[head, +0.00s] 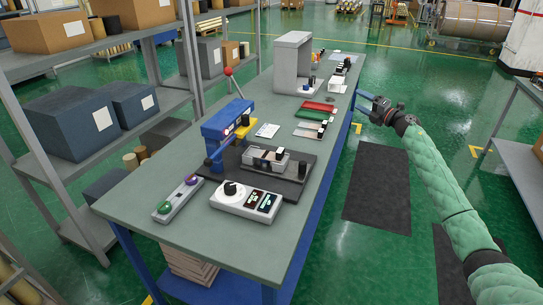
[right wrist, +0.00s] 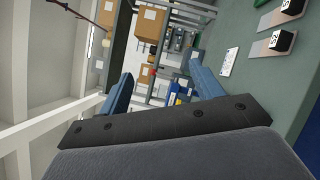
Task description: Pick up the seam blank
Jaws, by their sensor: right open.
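No part is clearly marked as the seam blank, so I cannot tell which one it is. In the right wrist view, two flat pale pieces with dark labelled blocks, a nearer one (right wrist: 262,49) and a farther one (right wrist: 270,20), lie on the table at the upper right. In the head view, small flat parts (head: 309,130) lie near the table's right edge, by a red tray (head: 318,109). My right gripper (head: 362,101) is open beyond the table's right edge; its two blue fingers (right wrist: 160,88) show apart and empty in the wrist view. My left gripper is not in view.
The grey-green table (head: 150,192) carries a blue press-like machine (head: 227,122), a metal bin (head: 266,160), a white control box (head: 246,200) and a grey frame (head: 293,62). Shelves with boxes (head: 68,120) stand at the left. The floor right of the table is clear, with dark mats (head: 378,190).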

